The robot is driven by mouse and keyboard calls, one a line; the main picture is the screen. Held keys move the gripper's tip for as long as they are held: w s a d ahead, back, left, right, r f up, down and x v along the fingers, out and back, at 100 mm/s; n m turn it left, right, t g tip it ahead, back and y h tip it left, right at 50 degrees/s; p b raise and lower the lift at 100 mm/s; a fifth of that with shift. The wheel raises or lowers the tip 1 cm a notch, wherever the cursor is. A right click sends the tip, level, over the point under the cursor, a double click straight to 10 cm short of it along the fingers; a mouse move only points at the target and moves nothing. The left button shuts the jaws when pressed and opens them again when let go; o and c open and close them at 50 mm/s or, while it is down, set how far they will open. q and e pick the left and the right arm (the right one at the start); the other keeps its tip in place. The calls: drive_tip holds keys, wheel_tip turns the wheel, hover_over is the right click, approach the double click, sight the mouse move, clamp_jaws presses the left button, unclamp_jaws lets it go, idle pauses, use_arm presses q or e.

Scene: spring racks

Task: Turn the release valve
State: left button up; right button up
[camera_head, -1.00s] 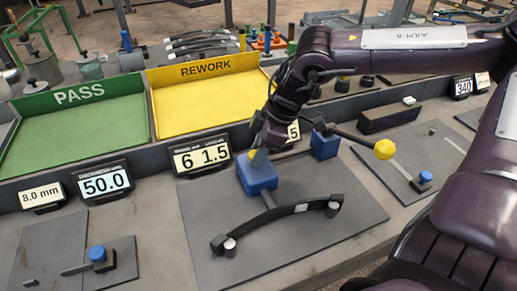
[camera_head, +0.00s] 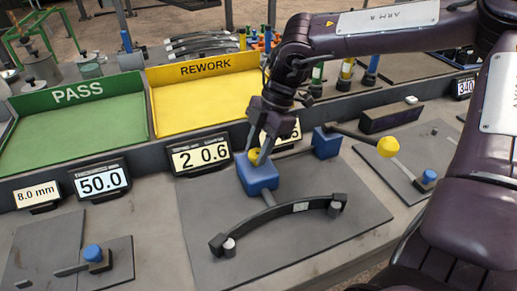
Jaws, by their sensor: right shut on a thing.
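The release valve seems to be the small yellow knob (camera_head: 255,157) on top of the blue press block (camera_head: 259,178). My right gripper (camera_head: 262,158) comes down over it from above, with its fingers shut on the knob and partly hiding it. A dark curved leaf spring (camera_head: 282,215) lies on the grey plate in front of the block, with its ends on small supports. A readout (camera_head: 201,156) behind the plate shows 2 and 0.6. My left gripper is not in view.
A lever with a yellow ball (camera_head: 388,147) reaches out from a second blue block (camera_head: 326,142) at the right. Green PASS (camera_head: 75,95) and yellow REWORK (camera_head: 205,69) trays stand behind. Another gauge (camera_head: 102,182) reads 50.0.

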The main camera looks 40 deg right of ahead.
drive_tip(key=n+g, duration=0.1)
drive_tip(key=n, duration=0.2)
drive_tip(key=shift+w+n, duration=0.15)
drive_tip(key=shift+n, duration=0.25)
drive_tip(key=n, duration=0.1)
drive_tip(key=n+g+p, duration=0.1)
drive_tip(key=shift+r+n+h, duration=0.2)
drive_tip(key=shift+n+h, duration=0.1)
drive_tip(key=shift+n, duration=0.1)
drive_tip(key=n+g+p, duration=0.1)
drive_tip(key=n+p, duration=0.2)
drive_tip(key=p, duration=0.1)
drive_tip(key=shift+w+a+h, duration=0.1)
drive_tip(key=shift+w+h, duration=0.05)
drive_tip(key=shift+h, duration=0.25)
drive_tip(key=shift+f+n+g+p, duration=0.1)
drive_tip(key=shift+n+g+p, duration=0.3)
drive_tip(key=shift+n+p, duration=0.55)
drive_tip(key=o, duration=1)
drive_tip(key=shift+f, duration=0.1)
drive_tip(key=shift+c, duration=0.2)
drive_tip(key=p+v, duration=0.2)
drive_tip(key=v, duration=0.6)
drive_tip(key=shift+a, duration=0.15)
